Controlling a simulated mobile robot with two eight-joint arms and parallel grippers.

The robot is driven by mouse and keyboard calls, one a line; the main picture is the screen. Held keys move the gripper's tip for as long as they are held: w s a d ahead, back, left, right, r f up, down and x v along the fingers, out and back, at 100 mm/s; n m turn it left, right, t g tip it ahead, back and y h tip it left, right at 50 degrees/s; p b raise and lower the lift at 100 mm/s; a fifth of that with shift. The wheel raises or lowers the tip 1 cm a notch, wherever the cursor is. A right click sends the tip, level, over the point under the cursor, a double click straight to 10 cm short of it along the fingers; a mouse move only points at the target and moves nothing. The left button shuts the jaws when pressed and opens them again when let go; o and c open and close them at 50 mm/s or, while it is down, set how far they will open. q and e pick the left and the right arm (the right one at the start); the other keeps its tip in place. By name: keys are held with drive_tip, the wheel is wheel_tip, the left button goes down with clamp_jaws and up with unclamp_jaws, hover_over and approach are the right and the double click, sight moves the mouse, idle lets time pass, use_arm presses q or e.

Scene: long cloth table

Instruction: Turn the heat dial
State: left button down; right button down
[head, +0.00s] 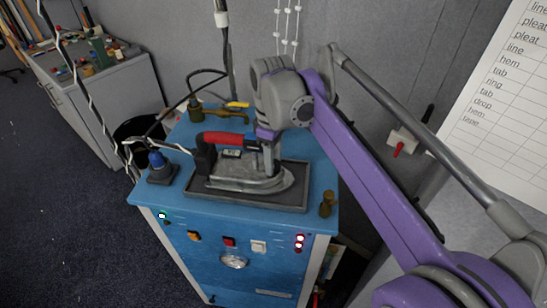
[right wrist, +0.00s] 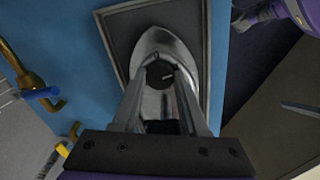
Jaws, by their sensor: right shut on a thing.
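A silver iron (head: 240,177) with a red and black handle (head: 228,138) rests flat on a dark tray (head: 250,200) on the blue cabinet. In the right wrist view, the iron (right wrist: 160,42) shows its pointed soleplate end. Its round black heat dial (right wrist: 161,74), with a pale mark, sits between my right fingertips. My right gripper (head: 268,165) reaches down from above onto the front part of the iron and is shut on the dial. It also shows in the right wrist view (right wrist: 160,80). In the head view I cannot make out the dial behind the fingers. My left gripper is not in view.
The blue cabinet (head: 170,196) has lights and switches on its front. A blue-topped stand (head: 158,167) is left of the tray, a brass fitting (head: 327,203) right of it, and brass valves (head: 210,112) behind. Cables hang at the left. A grey wall stands close behind.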

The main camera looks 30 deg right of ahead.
idle(0.3)
drive_tip(key=shift+c, duration=2.2)
unclamp_jaws()
drive_tip(key=shift+r, duration=0.1)
wheel_tip(320, 180, up, 11)
drive_tip(key=shift+f+p, duration=0.2)
drive_tip(key=shift+p, duration=0.25)
drive_tip(key=shift+s, duration=0.1)
